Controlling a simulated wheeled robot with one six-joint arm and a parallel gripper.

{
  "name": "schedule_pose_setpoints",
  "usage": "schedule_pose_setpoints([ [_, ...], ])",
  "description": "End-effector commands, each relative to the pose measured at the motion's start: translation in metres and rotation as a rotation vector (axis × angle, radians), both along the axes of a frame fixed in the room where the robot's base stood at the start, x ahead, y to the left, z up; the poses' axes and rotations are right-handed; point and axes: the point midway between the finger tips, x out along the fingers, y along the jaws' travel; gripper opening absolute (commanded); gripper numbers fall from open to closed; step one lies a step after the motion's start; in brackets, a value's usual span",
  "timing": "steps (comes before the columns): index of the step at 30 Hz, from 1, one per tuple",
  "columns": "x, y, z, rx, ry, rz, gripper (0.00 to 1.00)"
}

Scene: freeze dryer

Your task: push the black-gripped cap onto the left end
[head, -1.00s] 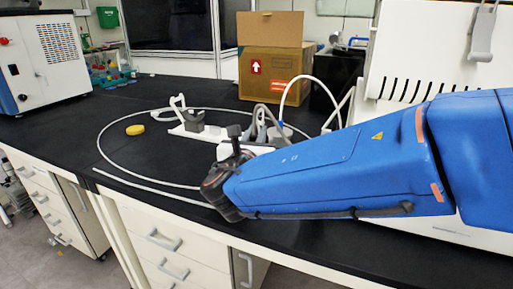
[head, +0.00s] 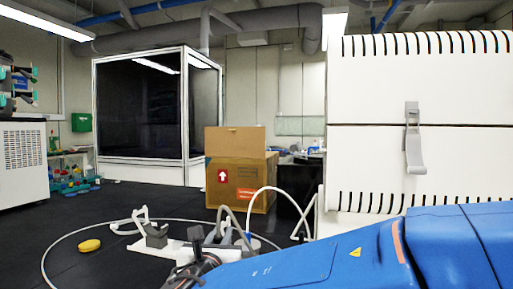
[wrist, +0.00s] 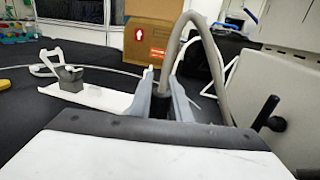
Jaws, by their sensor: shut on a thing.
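My gripper (wrist: 161,98) shows in the wrist view as two upright grey fingers. They are shut on a small black piece (wrist: 158,105), which looks like the cap's grip. A thick grey hose arches up from beside the fingers and comes down to their right. Beyond and to the left is a long white bar (wrist: 100,96) lying on the bench. A dark grey block (wrist: 70,74) with a white hooked piece sits near the bar's left end, apart from my gripper. In the head view the block (head: 156,236) also shows, while my arm hides the fingertips.
A cardboard box (head: 240,180) stands behind the bar. A black lever (wrist: 265,112) is close on the right in the wrist view. A white machine (head: 370,140) fills the right side.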

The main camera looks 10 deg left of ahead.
Motion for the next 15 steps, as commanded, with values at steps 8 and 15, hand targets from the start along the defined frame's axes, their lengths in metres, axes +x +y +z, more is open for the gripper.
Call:
schedule_pose_setpoints([
  [8,0.011,0.005,0.015,-0.035,-0.03,-0.007,0.0],
  [15,0.06,0.024,0.078,-0.264,-0.191,-0.074,0.0],
])
